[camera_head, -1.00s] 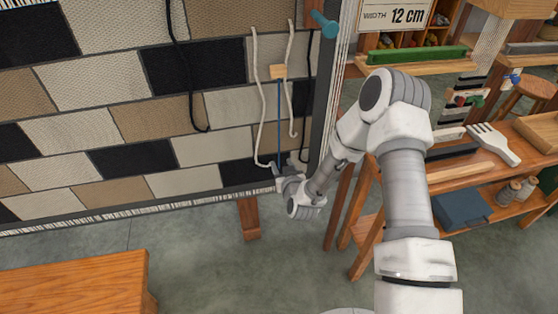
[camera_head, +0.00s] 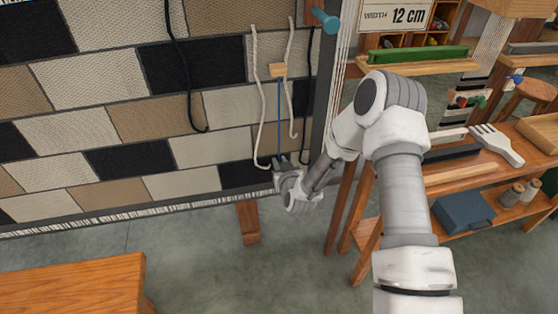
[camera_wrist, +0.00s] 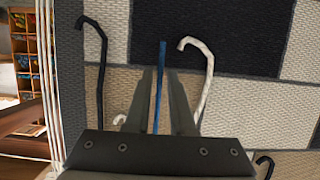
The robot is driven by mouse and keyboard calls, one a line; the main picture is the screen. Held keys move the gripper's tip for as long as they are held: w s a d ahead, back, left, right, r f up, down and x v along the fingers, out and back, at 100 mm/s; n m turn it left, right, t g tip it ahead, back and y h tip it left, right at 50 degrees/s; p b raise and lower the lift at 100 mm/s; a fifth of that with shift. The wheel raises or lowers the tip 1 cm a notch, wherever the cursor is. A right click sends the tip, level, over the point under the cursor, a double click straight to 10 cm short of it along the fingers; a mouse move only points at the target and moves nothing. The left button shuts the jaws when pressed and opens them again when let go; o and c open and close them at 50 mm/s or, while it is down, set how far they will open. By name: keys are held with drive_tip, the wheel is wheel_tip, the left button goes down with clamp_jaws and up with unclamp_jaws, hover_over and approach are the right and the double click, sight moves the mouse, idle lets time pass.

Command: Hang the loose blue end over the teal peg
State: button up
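The loose blue end (camera_head: 279,115) hangs straight down from a small wooden block (camera_head: 278,70) in front of the woven panel. The teal peg (camera_head: 325,20) sticks out at the panel's upper right, above and to the right of the blue end. My gripper (camera_head: 280,162) is at the low part of the blue end. In the wrist view the blue end (camera_wrist: 163,52) runs between the two fingers of my gripper (camera_wrist: 162,75), its tip reaching past the fingertips. A gap shows between the fingers, so they look open around it. The peg is not in the wrist view.
White cords (camera_head: 260,95) (camera_head: 291,100) hang on either side of the blue end, and black cords (camera_head: 180,70) (camera_head: 307,110) hang farther out. A shelf bench (camera_head: 460,175) stands at the right. A wooden bench (camera_head: 75,285) is at the lower left.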

clamp_jaws()
drive_tip(key=s+r+p, duration=0.4)
drive_tip(key=s+r, duration=0.1)
drive_tip(key=r, duration=0.2)
drive_tip(key=shift+s+a, duration=0.2)
drive_tip(key=shift+a, duration=0.05)
drive_tip(key=shift+p, duration=0.3)
wheel_tip(320, 180, up, 24)
drive_tip(key=s+a+p, duration=0.1)
drive_tip(key=a+p, duration=0.1)
drive_tip(key=p, duration=1.1)
drive_tip(key=shift+s+a+r, duration=0.2)
drive_tip(key=shift+s+a, duration=0.1)
drive_tip(key=shift+s, duration=0.05)
